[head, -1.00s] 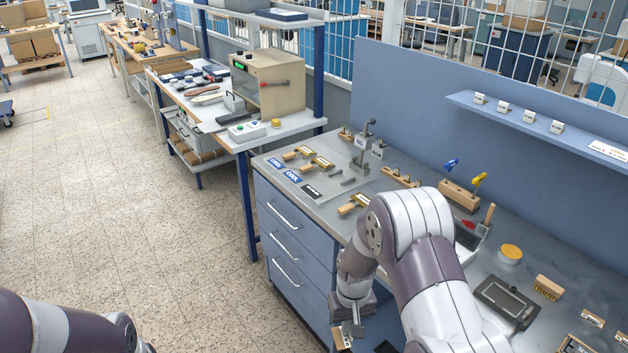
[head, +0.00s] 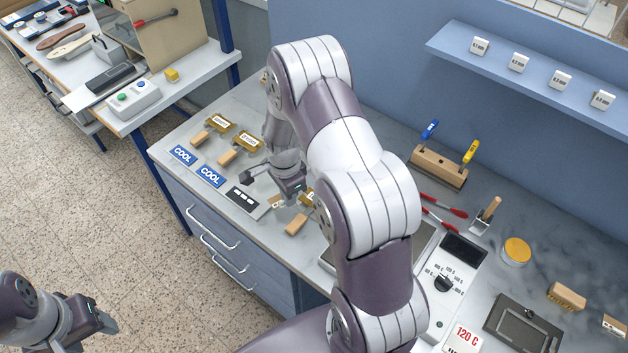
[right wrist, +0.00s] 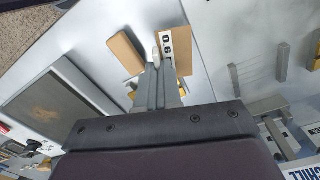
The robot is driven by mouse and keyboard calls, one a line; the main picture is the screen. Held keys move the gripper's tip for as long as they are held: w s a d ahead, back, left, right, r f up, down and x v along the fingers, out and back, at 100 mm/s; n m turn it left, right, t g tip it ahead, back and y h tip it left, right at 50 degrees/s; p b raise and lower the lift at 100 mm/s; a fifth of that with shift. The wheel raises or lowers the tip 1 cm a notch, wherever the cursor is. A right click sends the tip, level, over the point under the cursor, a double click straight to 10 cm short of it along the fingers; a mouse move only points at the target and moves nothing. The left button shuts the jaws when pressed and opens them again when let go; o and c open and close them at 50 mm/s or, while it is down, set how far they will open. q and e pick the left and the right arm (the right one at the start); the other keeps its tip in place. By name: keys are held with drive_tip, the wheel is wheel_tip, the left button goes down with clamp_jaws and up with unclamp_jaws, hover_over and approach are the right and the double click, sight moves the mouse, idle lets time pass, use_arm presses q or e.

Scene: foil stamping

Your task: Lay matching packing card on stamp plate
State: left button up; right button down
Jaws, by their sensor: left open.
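My right gripper (head: 283,192) is over the left part of the bench, its fingers close together. It holds a small tan packing card (head: 276,203). A brass stamp plate (head: 309,197) with a wooden handle (head: 296,223) lies just right of the card, partly hidden by my arm. I cannot tell whether card and plate touch. My left gripper (head: 100,318) is open and empty over the floor at lower left.
Two more brass plates (head: 219,123) (head: 246,142) with wooden handles lie behind, near blue COOL signs (head: 211,175) and a black-and-white strip (head: 243,199). My right arm hides mid-bench. A dark framed plate (head: 524,326), brush (head: 567,296) and temperature controller (head: 456,275) stand at right.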

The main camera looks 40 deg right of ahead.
drive_tip(key=s+d+m, duration=0.1)
drive_tip(key=m, duration=0.1)
drive_tip(key=d+r+m, duration=0.1)
drive_tip(key=m, duration=0.1)
drive_tip(key=s+d+m, duration=0.1)
drive_tip(key=m, duration=0.2)
drive_tip(key=shift+s+r+p, duration=0.15)
drive_tip(key=shift+s+p, duration=0.15)
drive_tip(key=m, duration=0.1)
drive_tip(key=d+m, duration=0.1)
drive_tip(key=m, duration=0.1)
drive_tip(key=s+d+m, duration=0.1)
drive_tip(key=m, duration=0.1)
drive_tip(key=shift+d+m, duration=0.4)
drive_tip(key=shift+m, duration=0.8)
use_arm(q)
drive_tip(key=shift+s+r+p, duration=0.3)
drive_tip(key=shift+s+r, duration=0.05)
drive_tip(key=shift+r, duration=0.5)
use_arm(e)
drive_tip(key=shift+s+a+r, duration=0.1)
drive_tip(key=shift+s, duration=0.05)
drive_tip(key=shift+f+b, duration=0.3)
drive_tip(key=shift+f, duration=0.15)
drive_tip(key=shift+f+b, duration=1.15)
drive_tip(key=shift+f, duration=0.5)
use_arm(q)
wheel_tip(320, 180, down, 3)
drive_tip(key=shift+w+r, duration=0.1)
